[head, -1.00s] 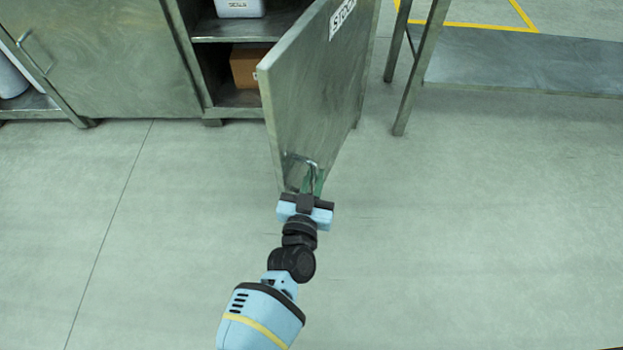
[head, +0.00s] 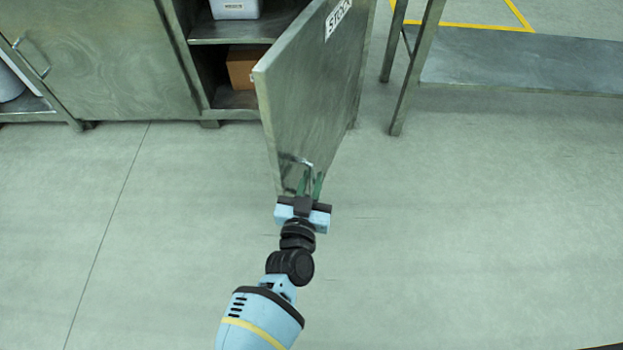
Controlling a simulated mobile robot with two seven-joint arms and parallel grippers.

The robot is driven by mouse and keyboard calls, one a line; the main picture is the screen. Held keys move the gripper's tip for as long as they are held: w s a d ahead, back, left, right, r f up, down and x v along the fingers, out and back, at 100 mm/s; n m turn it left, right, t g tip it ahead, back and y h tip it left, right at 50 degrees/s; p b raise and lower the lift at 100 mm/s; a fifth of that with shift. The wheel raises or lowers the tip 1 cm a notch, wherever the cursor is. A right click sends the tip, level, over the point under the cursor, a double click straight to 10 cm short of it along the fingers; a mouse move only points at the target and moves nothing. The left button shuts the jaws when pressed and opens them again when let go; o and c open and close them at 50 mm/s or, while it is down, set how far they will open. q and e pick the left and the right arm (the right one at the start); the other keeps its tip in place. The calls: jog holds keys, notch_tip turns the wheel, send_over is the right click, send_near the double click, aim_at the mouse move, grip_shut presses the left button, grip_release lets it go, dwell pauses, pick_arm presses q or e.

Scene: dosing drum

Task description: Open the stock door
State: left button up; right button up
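The stock door (head: 310,105) is a greenish metal door with a STOCK label (head: 338,17). It stands swung well out from the cabinet, with the shelves behind it exposed. Its metal handle (head: 296,160) is low on the door's face, near the free edge. My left gripper (head: 310,180) is at the handle, with its two green fingers spread apart. The fingertips are close to the handle's end; whether they touch it I cannot tell. My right gripper is not in view.
Inside the cabinet (head: 230,27) are a grey-white container (head: 235,9) and a brown box (head: 246,66). A closed door (head: 100,65) is to the left. A metal table with a low shelf (head: 520,62) stands to the right. The floor in front is clear.

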pick_arm(q)
jog(key=p+v, duration=0.2)
jog(key=v, duration=0.4)
jog(key=shift+s+r, duration=0.1)
jog(key=shift+r, duration=0.05)
jog(key=shift+s+a, duration=0.2)
jog(key=shift+s, duration=0.45)
